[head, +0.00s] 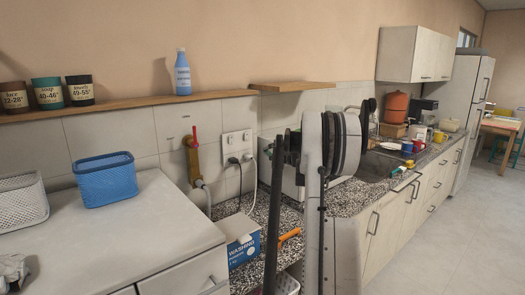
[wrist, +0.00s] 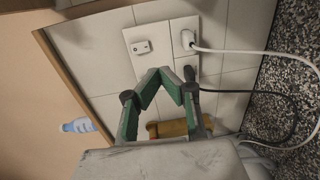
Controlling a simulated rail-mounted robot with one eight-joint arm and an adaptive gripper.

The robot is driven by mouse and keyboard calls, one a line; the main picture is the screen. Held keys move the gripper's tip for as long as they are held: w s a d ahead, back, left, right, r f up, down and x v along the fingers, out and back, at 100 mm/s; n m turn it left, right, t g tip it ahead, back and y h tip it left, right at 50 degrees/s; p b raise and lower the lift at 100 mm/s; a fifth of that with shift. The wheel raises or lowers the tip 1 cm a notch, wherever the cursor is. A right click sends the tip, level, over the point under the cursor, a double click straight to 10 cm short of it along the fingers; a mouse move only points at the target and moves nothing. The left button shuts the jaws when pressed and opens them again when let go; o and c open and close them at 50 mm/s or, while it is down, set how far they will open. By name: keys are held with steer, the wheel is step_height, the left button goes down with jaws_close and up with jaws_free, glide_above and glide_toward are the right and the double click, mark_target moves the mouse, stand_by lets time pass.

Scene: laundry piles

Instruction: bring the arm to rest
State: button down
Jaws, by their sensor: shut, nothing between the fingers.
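My gripper (wrist: 163,73) shows in the wrist view with its two green-padded fingers brought together at the tips. It is shut and holds nothing. Behind the fingertips in that view is the tiled wall with a socket plate (wrist: 141,47). In the head view my arm stands upright near the middle, in front of the speckled counter; I cannot clearly make out the fingers there. The socket plate (head: 237,144) shows just left of my arm. No gap to the wall can be judged.
A blue basket (head: 106,182) and a white basket (head: 20,201) stand on the left white top. A wooden shelf (head: 130,101) carries jars and a blue bottle (head: 182,74). A washing box (head: 241,240) sits below. Cables hang from the sockets. The floor (head: 450,230) at right is clear.

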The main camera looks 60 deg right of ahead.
steer(key=shift+s+a, duration=0.1)
steer(key=shift+s, duration=0.1)
stand_by(0.6)
